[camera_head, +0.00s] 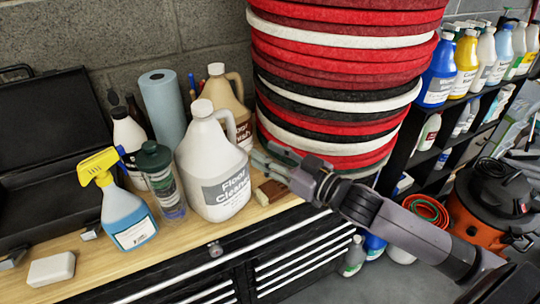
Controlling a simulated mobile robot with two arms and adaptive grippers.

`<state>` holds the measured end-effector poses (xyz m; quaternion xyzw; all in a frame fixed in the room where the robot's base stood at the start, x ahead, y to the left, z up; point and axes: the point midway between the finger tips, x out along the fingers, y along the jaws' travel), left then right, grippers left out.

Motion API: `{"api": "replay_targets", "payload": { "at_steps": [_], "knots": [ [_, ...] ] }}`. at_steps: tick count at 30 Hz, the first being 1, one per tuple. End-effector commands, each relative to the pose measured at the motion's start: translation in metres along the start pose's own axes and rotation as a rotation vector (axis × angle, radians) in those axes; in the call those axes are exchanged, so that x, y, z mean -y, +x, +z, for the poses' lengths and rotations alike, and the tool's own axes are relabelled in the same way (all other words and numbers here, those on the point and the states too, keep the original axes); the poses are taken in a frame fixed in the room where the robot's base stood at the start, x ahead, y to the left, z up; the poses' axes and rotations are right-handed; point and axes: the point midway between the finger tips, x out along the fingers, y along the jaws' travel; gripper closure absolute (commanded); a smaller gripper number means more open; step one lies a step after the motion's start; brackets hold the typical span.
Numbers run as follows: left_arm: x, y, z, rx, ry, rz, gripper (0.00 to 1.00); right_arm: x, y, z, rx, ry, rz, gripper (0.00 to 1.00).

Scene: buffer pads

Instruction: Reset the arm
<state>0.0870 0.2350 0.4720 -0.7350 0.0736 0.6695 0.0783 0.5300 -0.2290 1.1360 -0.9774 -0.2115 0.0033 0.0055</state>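My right arm comes in from the lower right of the head view. Its gripper (272,163) is over the right end of the wooden worktop, just right of the white floor cleaner jug (214,165). The fingers point left and look spread apart, with nothing seen between them. A small brown block (268,192) lies on the worktop just below the fingers. The tall stack of red, black and white buffer pads (340,75) stands behind the gripper. My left gripper does not show.
A yellow-topped spray bottle (125,210), a dark-capped bottle (160,178) and a blue paper roll (162,105) crowd the worktop. An open black case (50,140) is at left. A white block (51,269) lies in front. Shelves of bottles (440,70) and an orange vacuum (475,215) stand right.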

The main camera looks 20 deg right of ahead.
Motion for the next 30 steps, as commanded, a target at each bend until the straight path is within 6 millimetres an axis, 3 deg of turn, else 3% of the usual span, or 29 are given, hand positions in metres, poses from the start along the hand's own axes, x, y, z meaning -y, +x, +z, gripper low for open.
{"api": "replay_targets", "payload": {
  "at_steps": [11, 14, 17, 19, 24, 30],
  "knots": [
    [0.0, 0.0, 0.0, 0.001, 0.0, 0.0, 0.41, 0.0, 0.0, 0.001, 0.002, 0.001, 0.002, 0.62],
    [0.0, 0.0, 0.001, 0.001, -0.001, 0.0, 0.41, 0.002, -0.003, 0.014, 0.037, 0.008, 0.032, 0.62],
    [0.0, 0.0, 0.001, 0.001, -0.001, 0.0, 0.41, 0.006, -0.012, 0.049, 0.141, 0.017, 0.111, 0.62],
    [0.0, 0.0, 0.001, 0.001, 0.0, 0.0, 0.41, 0.012, -0.028, 0.085, 0.265, 0.025, 0.183, 0.62],
    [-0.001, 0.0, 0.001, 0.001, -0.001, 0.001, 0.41, 0.04, -0.087, 0.166, 0.622, 0.042, 0.298, 0.62],
    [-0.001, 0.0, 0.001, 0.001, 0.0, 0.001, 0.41, 0.076, -0.152, 0.214, 0.936, 0.071, 0.313, 0.62]
  ]
}}
